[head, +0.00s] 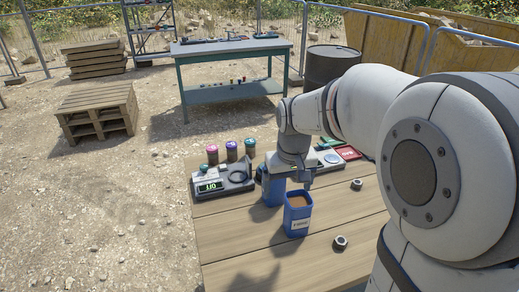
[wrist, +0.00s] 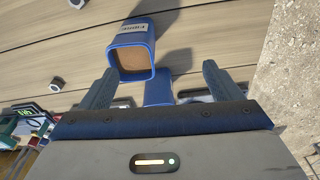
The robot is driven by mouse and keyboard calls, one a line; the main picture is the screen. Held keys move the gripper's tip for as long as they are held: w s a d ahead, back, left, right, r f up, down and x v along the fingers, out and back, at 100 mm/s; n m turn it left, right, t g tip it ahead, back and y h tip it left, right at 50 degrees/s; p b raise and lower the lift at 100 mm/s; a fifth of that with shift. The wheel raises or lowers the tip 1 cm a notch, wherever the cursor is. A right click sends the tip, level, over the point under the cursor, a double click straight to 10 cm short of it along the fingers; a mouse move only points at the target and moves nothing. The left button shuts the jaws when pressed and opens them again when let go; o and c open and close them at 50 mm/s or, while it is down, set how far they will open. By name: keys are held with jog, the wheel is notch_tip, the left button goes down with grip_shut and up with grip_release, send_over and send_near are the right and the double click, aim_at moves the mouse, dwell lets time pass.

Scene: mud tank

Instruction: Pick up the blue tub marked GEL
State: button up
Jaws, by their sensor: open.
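A blue tub with brown contents (head: 298,222) stands upright near the middle of the wooden table; its white label is too small to read surely. It also shows in the wrist view (wrist: 134,44), just beyond my fingertips. A second blue tub or block (head: 270,190) stands behind it, partly hidden by my arm; it shows in the wrist view between my fingers (wrist: 158,92). I see no marking on it, and cannot read GEL anywhere. My gripper (wrist: 160,72) is open and empty. In the head view my gripper (head: 300,184) is above and just behind the brown-filled tub.
The wooden table (head: 235,240) holds a scale with a green display (head: 210,187) at left and several capped jars (head: 232,151) behind it. Metal nuts (head: 340,242) lie at right, and a red item (head: 348,153) lies farther back. The table's front left is clear.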

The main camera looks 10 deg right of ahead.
aim_at(274, 185)
jog(key=shift+n+g, duration=0.4)
jog(key=w, duration=0.3)
jog(key=w+f+p, duration=0.1)
jog(key=w, duration=0.3)
jog(key=w+f+p, duration=0.1)
jog(key=w, duration=0.3)
jog(key=shift+d, duration=0.1)
jog(key=shift+n+g, duration=0.3)
jog(key=w+f+p, duration=0.1)
jog(key=w+f, duration=0.1)
jog(key=f, duration=0.2)
jog(key=w+f+p, duration=0.1)
jog(key=w+f, duration=0.1)
jog(key=f, duration=0.2)
jog(key=w+f+p, duration=0.2)
jog(key=f, duration=0.2)
jog(key=shift+w+f, duration=0.1)
jog(key=shift+w, duration=0.15)
jog(key=c, duration=1.3)
